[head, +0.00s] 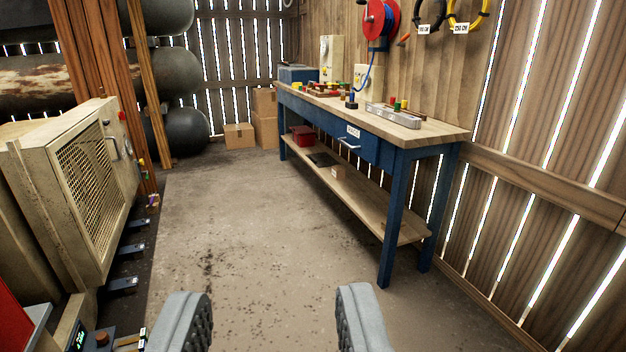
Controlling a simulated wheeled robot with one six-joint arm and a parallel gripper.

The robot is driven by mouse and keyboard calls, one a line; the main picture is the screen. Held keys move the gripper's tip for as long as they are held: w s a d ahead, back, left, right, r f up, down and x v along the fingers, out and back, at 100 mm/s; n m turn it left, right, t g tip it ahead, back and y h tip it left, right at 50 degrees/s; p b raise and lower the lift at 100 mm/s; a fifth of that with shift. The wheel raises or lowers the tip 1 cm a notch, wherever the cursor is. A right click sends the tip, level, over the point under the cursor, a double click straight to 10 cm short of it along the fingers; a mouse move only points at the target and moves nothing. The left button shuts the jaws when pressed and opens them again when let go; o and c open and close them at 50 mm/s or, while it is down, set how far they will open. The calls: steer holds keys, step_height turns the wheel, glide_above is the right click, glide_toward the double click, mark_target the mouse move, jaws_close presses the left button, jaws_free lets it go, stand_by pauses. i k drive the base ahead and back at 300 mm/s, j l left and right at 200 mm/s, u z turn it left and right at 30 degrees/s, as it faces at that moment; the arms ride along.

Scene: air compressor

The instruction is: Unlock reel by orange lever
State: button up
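A red hose reel (379,22) with a blue hub side is mounted high on the wooden wall above the far part of the workbench. A blue hose (366,75) hangs from it down to the bench top. An orange lever (404,40) sticks out just right of and below the reel. My gripper (273,318) is in the bottom foreground, its two grey fingers wide apart with nothing between them. It is far from the reel and the lever, above the floor.
A blue workbench (455,134) with a drawer and low shelf runs along the right wall. A beige machine cabinet (75,190) stands at left. Cardboard boxes (239,136) and large dark tanks (185,135) are at the back. The concrete floor (240,230) between is clear.

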mark_target(406, 37)
steer(key=i+z, duration=0.15)
steer(key=i, duration=0.45)
steer(key=i+j+z, duration=0.1)
steer(key=i, duration=0.45)
steer(key=i+j+z, duration=0.15)
steer(key=i, duration=0.45)
steer(key=i+j+z, duration=0.5)
steer(key=i+l, duration=0.05)
steer(key=i, duration=0.05)
